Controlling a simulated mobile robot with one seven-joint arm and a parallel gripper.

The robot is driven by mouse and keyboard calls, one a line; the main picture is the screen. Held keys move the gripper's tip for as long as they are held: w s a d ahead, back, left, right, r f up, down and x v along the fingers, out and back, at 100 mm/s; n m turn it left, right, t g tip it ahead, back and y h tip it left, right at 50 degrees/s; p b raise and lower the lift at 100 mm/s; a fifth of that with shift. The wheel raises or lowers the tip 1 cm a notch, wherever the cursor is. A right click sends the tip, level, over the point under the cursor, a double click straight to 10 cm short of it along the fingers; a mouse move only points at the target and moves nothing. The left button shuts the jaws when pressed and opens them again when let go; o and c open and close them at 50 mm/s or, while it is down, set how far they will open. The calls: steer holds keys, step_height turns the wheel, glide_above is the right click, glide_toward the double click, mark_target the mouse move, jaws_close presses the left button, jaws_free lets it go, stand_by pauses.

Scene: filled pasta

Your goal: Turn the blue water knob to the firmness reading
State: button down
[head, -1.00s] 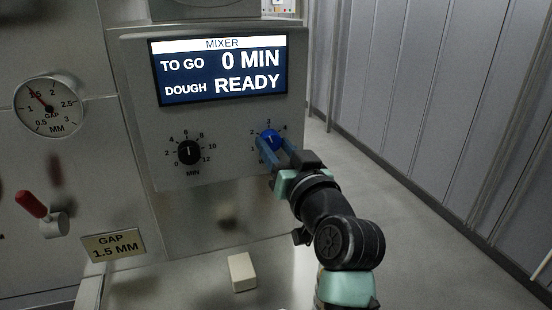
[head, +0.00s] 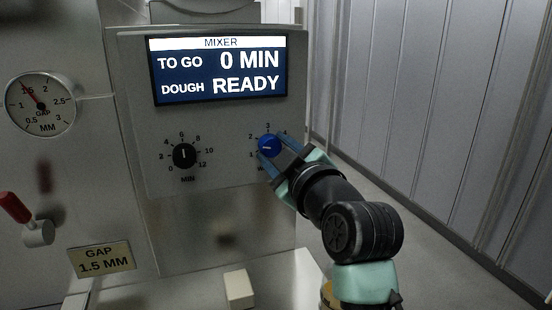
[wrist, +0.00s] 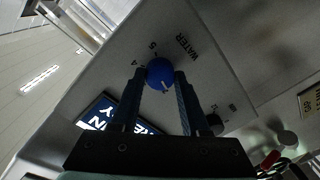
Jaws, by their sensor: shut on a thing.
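The blue water knob (head: 268,146) is on the mixer panel at right, under the display. Numbers from 1 to 4 show around it in the head view. The fingers and wrist hide part of the scale and label. No firmness reading can be made out.
The mixer display (head: 217,72) reads 0 MIN to go and dough READY. A black minute knob (head: 184,156) sits left of the blue one. A gap gauge (head: 40,104), a red-handled lever (head: 17,209) and a pale block (head: 239,288) are nearby.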

steer(key=n+b, duration=0.1)
steer(key=n, duration=0.3)
steer(key=shift+n+b, duration=0.75)
steer(key=shift+n, duration=1.35)
steer(key=shift+c, duration=1.9)
jaws_free()
steer(key=shift+r, duration=0.1)
steer(key=p+v, duration=0.2)
steer(key=v, duration=1.1)
steer(key=shift+a+h+p, duration=0.25)
steer(key=shift+h+p, duration=0.1)
steer(key=shift+h, duration=0.05)
